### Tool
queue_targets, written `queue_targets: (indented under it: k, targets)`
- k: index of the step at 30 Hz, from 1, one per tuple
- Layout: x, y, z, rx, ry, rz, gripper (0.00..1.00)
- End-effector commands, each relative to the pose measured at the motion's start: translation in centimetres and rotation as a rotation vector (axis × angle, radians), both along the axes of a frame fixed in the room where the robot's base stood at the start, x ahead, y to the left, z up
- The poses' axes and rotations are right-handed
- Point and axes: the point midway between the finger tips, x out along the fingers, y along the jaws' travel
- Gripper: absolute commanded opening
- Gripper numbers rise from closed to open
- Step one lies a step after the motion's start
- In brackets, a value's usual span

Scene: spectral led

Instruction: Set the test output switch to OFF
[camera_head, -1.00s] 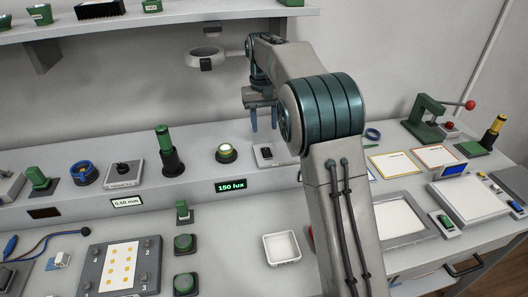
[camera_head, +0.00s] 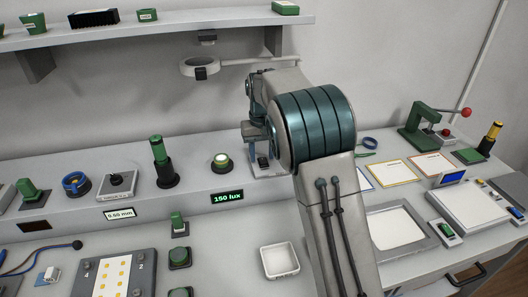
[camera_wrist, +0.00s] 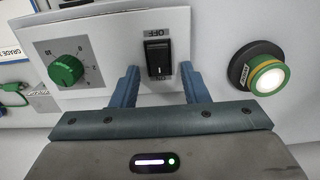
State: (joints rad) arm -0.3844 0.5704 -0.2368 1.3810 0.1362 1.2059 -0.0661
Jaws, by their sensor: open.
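The test output switch is a black rocker (camera_wrist: 157,58) on a pale panel (camera_wrist: 105,30) in the wrist view. An upside-down OFF label (camera_wrist: 158,32) is at its upper end in the picture, and a partly hidden label is at its lower end. My gripper (camera_wrist: 160,68) is open, with one blue finger on each side of the switch in the picture. I cannot tell whether the fingers touch the panel. In the head view my gripper (camera_head: 262,146) is low over the switch panel (camera_head: 268,172), and my arm hides part of it.
A green knob (camera_wrist: 66,70) is left of the switch in the wrist view, and a lit round lamp (camera_wrist: 264,76) is at its right. In the head view, a ring on an arm (camera_head: 200,67) hangs above. A white tray (camera_head: 280,260) lies in front.

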Motion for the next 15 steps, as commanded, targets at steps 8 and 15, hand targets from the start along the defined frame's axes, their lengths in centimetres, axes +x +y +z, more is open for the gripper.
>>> queue_targets:
  k: [8,15]
  targets:
    - [0.02,-0.07,0.01,0.0,0.0,-0.001,0.0]
    - [-0.04,-0.11,-0.22,0.005,-0.025,-0.002,0.0]
